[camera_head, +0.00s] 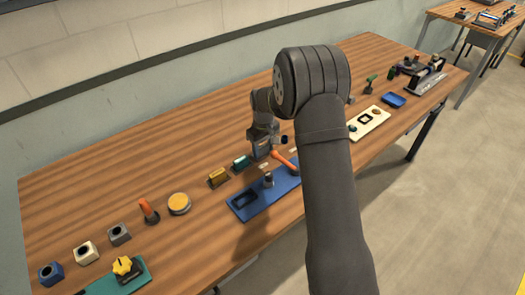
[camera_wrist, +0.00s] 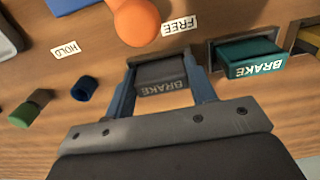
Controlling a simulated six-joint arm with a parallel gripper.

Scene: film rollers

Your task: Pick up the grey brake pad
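The grey brake pad (camera_wrist: 161,76) is a dark grey block with "BRAKE" lettered on its near face, seen in the wrist view. My gripper (camera_wrist: 160,72) has one blue-grey finger on each side of it, close against its ends. I cannot tell whether the fingers press on the pad. In the head view, my gripper (camera_head: 263,148) is low over the table, behind the blue board, and the grey pad cannot be made out there.
A teal brake pad (camera_wrist: 254,60) sits right of my gripper, with a yellow one (camera_head: 217,177) beyond it. An orange-handled lever (camera_head: 285,160) and blue board (camera_head: 246,206) are close by. A blue ring (camera_wrist: 85,89) and green-tipped piece (camera_wrist: 28,110) lie left in the wrist view.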

